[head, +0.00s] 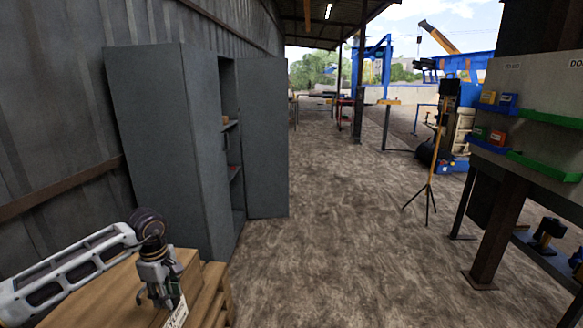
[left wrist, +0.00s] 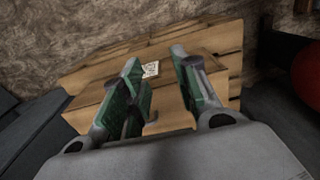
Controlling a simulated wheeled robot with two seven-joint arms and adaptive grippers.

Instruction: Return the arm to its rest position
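My left arm (head: 75,265) comes in from the lower left of the head view, reaching over a wooden crate. My left gripper (head: 161,303) points down at the crate's right part. In the left wrist view its two green-padded fingers (left wrist: 156,62) stand apart with nothing between them. The wooden crate (head: 115,290), with a white label near its right edge, lies beyond the fingers in the left wrist view (left wrist: 95,105). I cannot tell whether the fingertips touch the crate. My right gripper is not in view.
A grey metal cabinet (head: 160,150) with an open door (head: 262,140) stands behind the crate. Bare ground (head: 340,220) lies clear in the middle. At right are a tripod (head: 430,170), a steel post (head: 500,225) and a board with coloured bins (head: 535,115).

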